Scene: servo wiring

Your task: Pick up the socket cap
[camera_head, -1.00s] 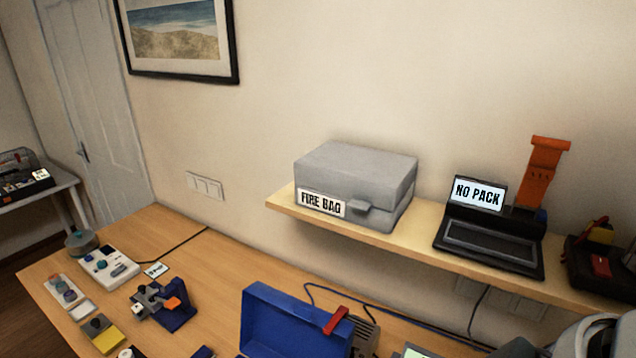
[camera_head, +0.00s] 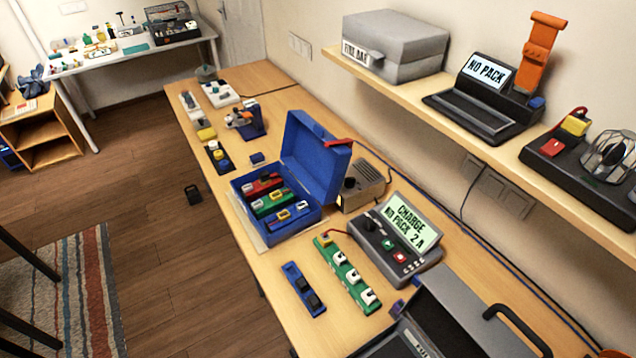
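I cannot tell for certain which thing is the socket cap. A small dark blue block (camera_head: 257,158) lies on the workbench (camera_head: 330,337) left of the open blue case. Small white pieces sit on a green strip (camera_head: 349,274) at the bench's front part, with a yellow and red piece at its far end. A blue strip (camera_head: 303,289) with dark pieces lies to its left. Neither of my grippers is in view.
The blue case (camera_head: 318,163) holds red, green and blue strips. A charger (camera_head: 388,240) reads "CHARGE NO PACK 2A". A grey case (camera_head: 460,315) is at lower right. A black object (camera_head: 194,194) is on the floor. The wall shelf (camera_head: 577,191) overhangs the bench. Floor left is mostly clear.

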